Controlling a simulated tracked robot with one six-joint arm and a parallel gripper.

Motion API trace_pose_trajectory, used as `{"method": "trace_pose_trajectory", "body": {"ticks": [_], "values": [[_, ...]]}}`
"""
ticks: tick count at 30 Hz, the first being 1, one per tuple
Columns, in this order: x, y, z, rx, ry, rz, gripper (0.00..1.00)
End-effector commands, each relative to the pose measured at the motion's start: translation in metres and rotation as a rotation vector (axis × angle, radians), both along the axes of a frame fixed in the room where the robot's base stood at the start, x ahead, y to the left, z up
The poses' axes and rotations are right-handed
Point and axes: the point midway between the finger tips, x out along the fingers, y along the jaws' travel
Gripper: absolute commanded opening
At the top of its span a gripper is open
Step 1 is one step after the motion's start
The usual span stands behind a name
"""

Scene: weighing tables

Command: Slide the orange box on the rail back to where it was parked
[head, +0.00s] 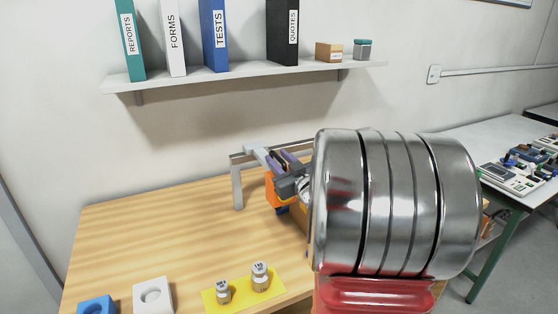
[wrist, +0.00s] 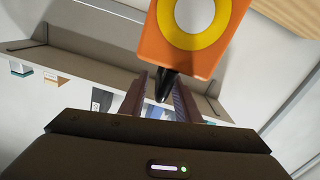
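The orange box (head: 271,188) hangs at the grey rail (head: 237,180) at the back of the wooden table, partly hidden by my arm. In the wrist view the orange box (wrist: 158,48) fills the top centre, with a yellow ring and pale disc on its face. A dark peg (wrist: 166,84) sticks out below it. My gripper (wrist: 160,88) is open, with the peg showing between its fingertips and gaps beside it. I cannot tell whether a finger touches the peg. In the head view my gripper (head: 292,178) is beside the box. The rail's right part is hidden by my arm.
Two metal weights (head: 223,291) stand on a yellow mat (head: 209,301) at the front. A white block (head: 152,294) and a blue block (head: 97,306) are left of them. A shelf (head: 240,73) with binders hangs above. The table's left-middle is clear.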

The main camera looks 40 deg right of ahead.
Motion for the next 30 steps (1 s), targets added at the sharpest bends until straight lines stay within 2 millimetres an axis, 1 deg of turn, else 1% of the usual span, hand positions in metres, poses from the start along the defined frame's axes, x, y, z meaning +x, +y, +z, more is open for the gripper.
{"method": "trace_pose_trajectory", "body": {"ticks": [5, 6, 18, 30], "values": [[-0.0002, 0.0000, 0.0001, 0.000, 0.000, 0.000, 0.29], [-0.0002, 0.0000, 0.0000, 0.000, 0.000, 0.000, 0.28], [0.0001, 0.0004, 0.0001, 0.000, 0.000, 0.001, 0.00], [0.0001, 0.0006, 0.0003, -0.001, 0.000, 0.001, 0.00]]}}
